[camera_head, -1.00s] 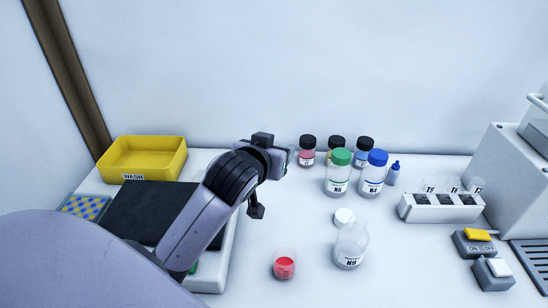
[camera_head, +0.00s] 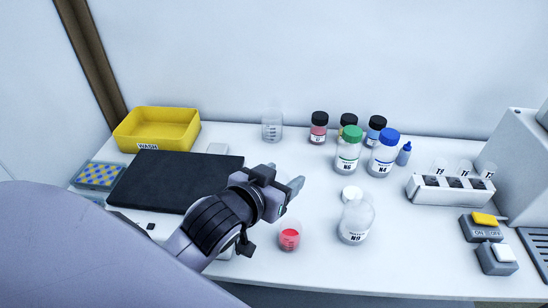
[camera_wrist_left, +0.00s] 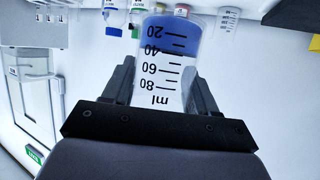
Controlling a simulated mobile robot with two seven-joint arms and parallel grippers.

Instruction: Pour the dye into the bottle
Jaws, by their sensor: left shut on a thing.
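My left gripper (camera_head: 296,188) is in the middle of the table, behind and above a small beaker of red liquid (camera_head: 290,238). In the left wrist view, my left gripper (camera_wrist_left: 165,100) is shut on a clear graduated beaker (camera_wrist_left: 168,72) with blue liquid in its lower part. That view is upside down, and the beaker looks upright. In the head view the gripper largely hides this beaker. An open clear bottle labelled N9 (camera_head: 356,222) stands to the right, apart from the gripper, with a white cap (camera_head: 351,193) behind it. My right gripper is not in view.
Behind stand an empty beaker (camera_head: 272,127), small dark-capped jars (camera_head: 319,128), a green-capped bottle (camera_head: 347,152) and a blue-capped bottle (camera_head: 383,155). A white rack (camera_head: 450,190) is at right. A yellow wash tub (camera_head: 157,130) and black mat (camera_head: 170,182) are at left.

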